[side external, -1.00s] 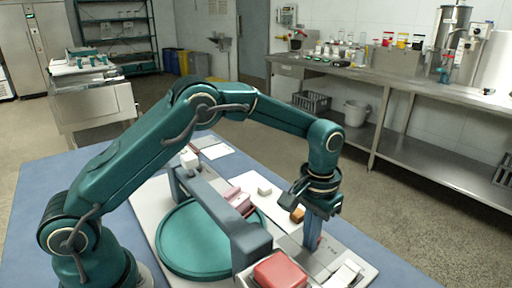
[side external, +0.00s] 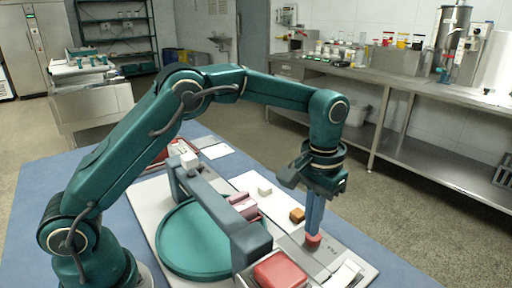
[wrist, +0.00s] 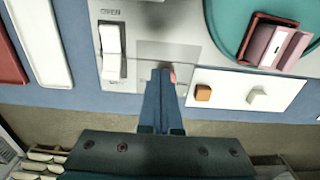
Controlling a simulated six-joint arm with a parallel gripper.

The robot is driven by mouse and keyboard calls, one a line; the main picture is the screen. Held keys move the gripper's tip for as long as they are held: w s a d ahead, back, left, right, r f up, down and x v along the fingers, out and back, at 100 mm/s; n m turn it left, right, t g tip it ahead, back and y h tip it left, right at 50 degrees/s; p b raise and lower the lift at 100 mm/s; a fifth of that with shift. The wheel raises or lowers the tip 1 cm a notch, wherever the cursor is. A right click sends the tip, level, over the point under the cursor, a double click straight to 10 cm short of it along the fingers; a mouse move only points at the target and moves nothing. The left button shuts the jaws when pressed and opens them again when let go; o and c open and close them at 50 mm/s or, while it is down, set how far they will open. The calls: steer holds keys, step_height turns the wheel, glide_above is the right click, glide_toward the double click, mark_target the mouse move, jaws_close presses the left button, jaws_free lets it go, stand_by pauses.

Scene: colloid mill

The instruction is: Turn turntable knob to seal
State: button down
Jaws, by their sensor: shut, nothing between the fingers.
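A small red knob (side external: 313,240) stands on the light panel, directly below my gripper (side external: 314,231) in the side view. Only a sliver of the knob (wrist: 173,77) shows beside my fingertips in the wrist view; the fingers hide the rest. My gripper (wrist: 160,73) points down with its long blue fingers shut and empty. I cannot tell whether the tips touch the knob's top. The teal round turntable (side external: 187,262) lies left of the gripper under a grey bridge (side external: 215,203). A white rocker (wrist: 111,40) by the word OPEN sits left of my fingers in the wrist view.
A big red block (side external: 280,270) stands near the front edge. A pink block (side external: 243,205) is by the bridge. An orange block (side external: 297,215) and a white block (side external: 264,190) lie on a white sheet behind the gripper. The blue tabletop (side external: 60,180) is mostly clear at left.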

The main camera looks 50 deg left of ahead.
mark_target(313, 240)
steer(key=shift+r, duration=0.55)
steer(key=shift+w+a+f, duration=0.1)
steer(key=shift+a+f, duration=0.35)
steer(key=shift+f, duration=0.55)
steer(key=shift+a+f, duration=0.45)
steer(key=shift+f, duration=0.55)
steer(key=shift+w+a+f, duration=0.1)
steer(key=shift+a+f, duration=0.35)
steer(key=shift+f, duration=0.55)
